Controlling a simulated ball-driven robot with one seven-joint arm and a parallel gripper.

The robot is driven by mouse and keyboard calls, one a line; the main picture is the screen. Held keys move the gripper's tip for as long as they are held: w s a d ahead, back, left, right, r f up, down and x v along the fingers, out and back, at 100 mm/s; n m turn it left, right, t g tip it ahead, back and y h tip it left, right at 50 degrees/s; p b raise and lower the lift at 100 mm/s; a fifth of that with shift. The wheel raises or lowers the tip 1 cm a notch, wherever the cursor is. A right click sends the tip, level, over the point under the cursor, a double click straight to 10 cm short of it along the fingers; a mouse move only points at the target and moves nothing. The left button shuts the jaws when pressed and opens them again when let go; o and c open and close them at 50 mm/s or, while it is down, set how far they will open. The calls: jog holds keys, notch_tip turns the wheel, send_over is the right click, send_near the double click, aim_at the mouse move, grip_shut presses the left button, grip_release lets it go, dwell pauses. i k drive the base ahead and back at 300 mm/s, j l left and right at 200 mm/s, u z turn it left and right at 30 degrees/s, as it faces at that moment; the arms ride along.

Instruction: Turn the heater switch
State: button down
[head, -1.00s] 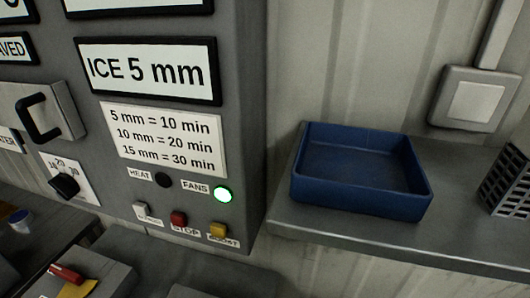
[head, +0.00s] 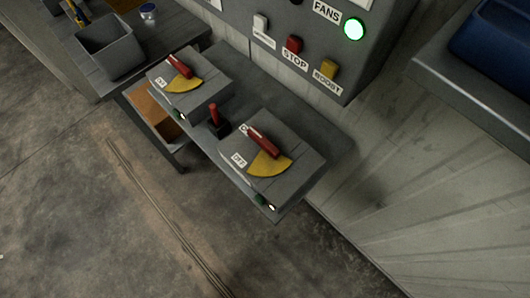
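Two grey switch boxes sit on a low metal shelf in the head view. The right box (head: 283,143) carries a red lever (head: 262,140) over a yellow sector (head: 270,165), with an OFF label at its left. The left box (head: 195,95) carries a similar red lever (head: 179,66) over a yellow sector (head: 184,84); its small labels are too blurred to read surely. I cannot tell which box is the heater switch. A small upright red handle (head: 213,114) on a dark base stands between the boxes. My gripper is not in view.
The panel above has a lit green FANS lamp (head: 354,29), a red STOP button (head: 294,44) and a yellow BOOST button (head: 329,69). A blue tray (head: 492,40) is at upper right. A grey bin (head: 108,45) stands upper left. The floor in front is clear.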

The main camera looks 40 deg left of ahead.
aim_at(269, 161)
jog(key=u, duration=0.95)
jog(key=k+l, duration=0.05)
